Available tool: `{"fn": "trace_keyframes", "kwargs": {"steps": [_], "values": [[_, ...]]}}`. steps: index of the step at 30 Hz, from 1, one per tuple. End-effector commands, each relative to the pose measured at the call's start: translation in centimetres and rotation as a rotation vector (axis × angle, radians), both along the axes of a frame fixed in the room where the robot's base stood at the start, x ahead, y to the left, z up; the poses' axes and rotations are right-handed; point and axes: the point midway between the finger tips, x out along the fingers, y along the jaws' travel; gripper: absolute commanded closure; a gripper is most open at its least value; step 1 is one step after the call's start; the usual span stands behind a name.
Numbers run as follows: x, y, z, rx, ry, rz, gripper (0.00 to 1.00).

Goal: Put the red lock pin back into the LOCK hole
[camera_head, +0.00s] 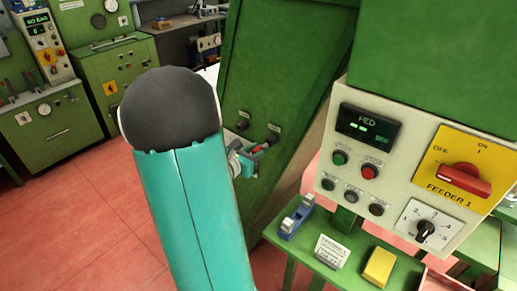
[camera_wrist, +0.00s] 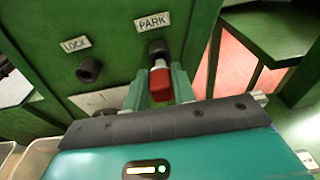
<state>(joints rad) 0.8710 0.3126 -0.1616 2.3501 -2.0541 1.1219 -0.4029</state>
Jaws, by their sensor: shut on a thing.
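The red lock pin (camera_wrist: 161,88) is between my gripper's two fingers (camera_wrist: 159,90) in the wrist view. Its pale shaft points at the dark PARK socket (camera_wrist: 157,47) and seems to meet its mouth; I cannot tell how deep it sits. The LOCK hole (camera_wrist: 89,70), a dark collar under its label, is to the left and looks empty. In the head view, my gripper (camera_head: 243,161) is at the green panel, with the red pin (camera_head: 257,148) in front of the PARK socket (camera_head: 272,138). The LOCK socket (camera_head: 241,125) is left of it. My arm hides part of the gripper.
The FEEDER 1 control box (camera_head: 400,170) stands to the right. A green table (camera_head: 310,272) below it holds a blue tape dispenser (camera_head: 297,217), a card (camera_head: 332,251) and a yellow block (camera_head: 379,267). The red floor (camera_head: 80,225) at left is clear.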

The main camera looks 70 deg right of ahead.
Motion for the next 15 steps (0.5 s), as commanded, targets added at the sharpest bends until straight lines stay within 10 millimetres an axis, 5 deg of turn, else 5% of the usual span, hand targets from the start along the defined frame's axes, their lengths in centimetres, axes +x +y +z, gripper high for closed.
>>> {"fn": "trace_keyframes", "kwargs": {"steps": [15], "values": [[1.0,2.2,0.0,-0.001,0.0,0.001,1.0]]}}
